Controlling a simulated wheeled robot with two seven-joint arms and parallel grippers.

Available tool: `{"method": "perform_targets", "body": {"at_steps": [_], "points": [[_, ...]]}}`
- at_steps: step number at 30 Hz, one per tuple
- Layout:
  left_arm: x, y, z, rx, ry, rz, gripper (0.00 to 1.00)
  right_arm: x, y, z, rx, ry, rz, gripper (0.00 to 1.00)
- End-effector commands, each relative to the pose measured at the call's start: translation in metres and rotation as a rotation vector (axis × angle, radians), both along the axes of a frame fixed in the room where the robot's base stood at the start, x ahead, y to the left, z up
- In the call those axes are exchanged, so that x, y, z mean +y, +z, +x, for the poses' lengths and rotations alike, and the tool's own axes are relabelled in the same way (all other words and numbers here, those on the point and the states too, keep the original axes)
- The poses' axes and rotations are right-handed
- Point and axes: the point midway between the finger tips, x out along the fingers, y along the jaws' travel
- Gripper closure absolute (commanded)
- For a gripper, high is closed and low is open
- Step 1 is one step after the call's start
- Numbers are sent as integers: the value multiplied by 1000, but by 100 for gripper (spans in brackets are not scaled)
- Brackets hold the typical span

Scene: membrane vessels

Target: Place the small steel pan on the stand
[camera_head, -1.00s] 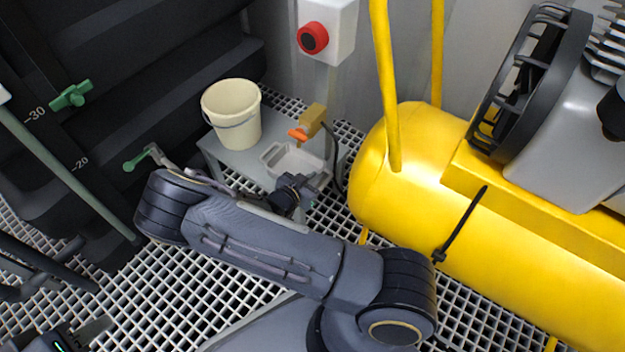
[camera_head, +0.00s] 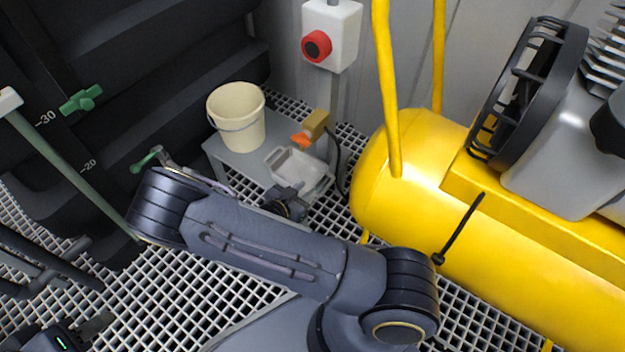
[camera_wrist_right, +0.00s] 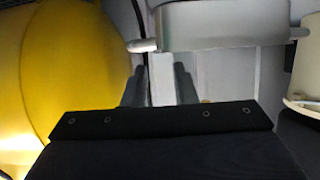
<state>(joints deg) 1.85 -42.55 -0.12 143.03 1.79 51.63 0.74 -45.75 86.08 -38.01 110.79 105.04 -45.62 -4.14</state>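The small steel pan (camera_head: 299,172) is a shallow, light grey rectangular dish. It appears to rest upright at the right end of the low grey stand (camera_head: 240,158), under a brass tap with an orange handle (camera_head: 313,127). My right gripper (camera_head: 290,203) is just in front of the pan; its fingertips are hidden in the head view. In the right wrist view, which looks upside down, the pan (camera_wrist_right: 225,28) is beyond the two separated fingers (camera_wrist_right: 158,82), with no pan part visible between them. My left gripper (camera_head: 85,332) is partly visible at the lower left; its opening is unclear.
A cream bucket (camera_head: 236,112) stands on the stand left of the pan. A large yellow tank (camera_head: 480,220) is close on the right. A box with a red button (camera_head: 330,35) is on a post behind. White grating (camera_head: 170,290) covers the floor.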

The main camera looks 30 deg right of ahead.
Motion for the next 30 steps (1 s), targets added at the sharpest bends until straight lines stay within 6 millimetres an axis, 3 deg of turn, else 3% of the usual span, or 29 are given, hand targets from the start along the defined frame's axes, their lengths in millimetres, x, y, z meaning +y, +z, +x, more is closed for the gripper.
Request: {"method": "perform_targets", "body": {"at_steps": [6, 13, 17, 20, 23, 26, 30], "points": [[0, 18, 0, 0, 0, 0, 64, 36, 19, -15, 0, 1, 2, 75], [0, 22, 0, 0, 0, 0, 64, 54, 24, -19, 4, 4, 31, 75], [0, 22, 0, 0, 0, 0, 64, 68, 27, -4, 23, 40, 205, 75], [0, 21, 0, 0, 0, 0, 64, 88, 39, 15, 39, 113, 441, 75], [0, 21, 0, 0, 0, 0, 64, 110, 67, 33, 41, 225, 687, 75], [0, 21, 0, 0, 0, 0, 64, 129, 109, 42, 30, 364, 894, 75], [0, 21, 0, 0, 0, 0, 64, 140, 180, 36, 6, 596, 1096, 75]]}}
